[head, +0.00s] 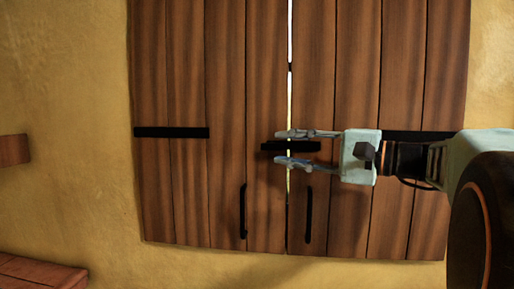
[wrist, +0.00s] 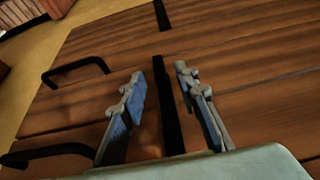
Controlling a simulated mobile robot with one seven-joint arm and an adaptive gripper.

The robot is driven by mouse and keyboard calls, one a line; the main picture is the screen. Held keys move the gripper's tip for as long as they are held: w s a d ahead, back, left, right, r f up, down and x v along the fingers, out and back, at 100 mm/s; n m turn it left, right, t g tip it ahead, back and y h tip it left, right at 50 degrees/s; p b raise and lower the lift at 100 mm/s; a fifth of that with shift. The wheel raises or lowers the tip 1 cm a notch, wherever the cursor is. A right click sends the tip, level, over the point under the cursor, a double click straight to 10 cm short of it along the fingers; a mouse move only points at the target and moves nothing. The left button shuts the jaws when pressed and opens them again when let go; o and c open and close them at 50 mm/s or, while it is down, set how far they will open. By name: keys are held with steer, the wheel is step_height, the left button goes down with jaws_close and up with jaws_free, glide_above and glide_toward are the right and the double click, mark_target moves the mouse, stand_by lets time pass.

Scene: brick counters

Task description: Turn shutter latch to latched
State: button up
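Two brown plank shutters (head: 225,80) hang side by side, with a thin bright gap between them. The shutter latch (head: 268,147) is a short black bar, lying level across the gap in the head view. My gripper (head: 278,147) reaches in from the right, one finger above the bar and one below. In the wrist view the latch (wrist: 169,110) runs between the two spread fingers of my gripper (wrist: 158,75), with space visible on both sides. The gripper is open. Its fingers and palm hide part of the bar; whether the fingertips touch the wood is unclear.
Black handles stand out below the latch, one on the left shutter (head: 243,212) and one on the right shutter (head: 309,214). A black strap (head: 172,132) crosses the left shutter. A wooden ledge (head: 40,274) juts at lower left. Yellow wall (head: 65,80) surrounds the shutters.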

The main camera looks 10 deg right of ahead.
steer(key=v, duration=0.9)
steer(key=shift+s, duration=0.1)
